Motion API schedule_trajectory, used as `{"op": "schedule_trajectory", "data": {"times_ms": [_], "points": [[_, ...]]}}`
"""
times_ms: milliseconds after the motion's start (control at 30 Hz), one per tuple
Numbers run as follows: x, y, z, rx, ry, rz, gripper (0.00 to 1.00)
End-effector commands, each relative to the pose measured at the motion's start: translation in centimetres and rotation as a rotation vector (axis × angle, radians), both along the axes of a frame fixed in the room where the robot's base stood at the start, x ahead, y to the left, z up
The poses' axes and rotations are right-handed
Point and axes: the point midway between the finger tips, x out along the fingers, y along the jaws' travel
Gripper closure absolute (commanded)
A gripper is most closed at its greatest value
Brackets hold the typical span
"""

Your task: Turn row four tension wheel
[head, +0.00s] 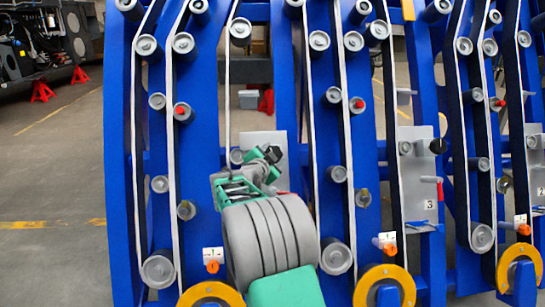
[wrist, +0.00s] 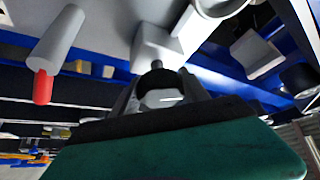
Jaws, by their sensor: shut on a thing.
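My gripper (head: 268,156) is at a light grey plate (head: 262,137) on the blue frame, left of the plate marked 3. A small dark wheel or knob (wrist: 157,66) sits between the fingers in the wrist view, where my gripper (wrist: 158,90) is shut on it. The wheel stands out from a pale block (wrist: 155,45). My arm hides most of the plate and any number on it, so I cannot read which row this is. The wheel's turn angle cannot be told.
A plate marked 3 (head: 414,175) carries a dark knob (head: 438,146) and a red handle (head: 440,188). A grey post with a red tip (wrist: 48,75) is left of my gripper in the wrist view. Belts, rollers and yellow-rimmed wheels (head: 385,270) crowd the frame. Open floor lies left.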

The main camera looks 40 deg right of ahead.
Motion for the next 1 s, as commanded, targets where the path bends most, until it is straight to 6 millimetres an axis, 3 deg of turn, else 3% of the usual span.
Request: {"op": "schedule_trajectory", "data": {"times_ms": [100, 133, 367, 667, 1000], "points": [[0.1, 0.0, 0.0, 0.000, 0.001, 0.002, 0.88], [0.1, 0.0, 0.0, 0.000, 0.001, 0.002, 0.45], [0.0, 0.0, 0.0, 0.000, 0.001, 0.002, 0.26], [-0.2, 0.3, 0.2, 0.000, 0.001, 0.002, 0.25], [-3.4, 5.6, 1.3, -0.001, 0.000, 0.004, 0.25]]}}
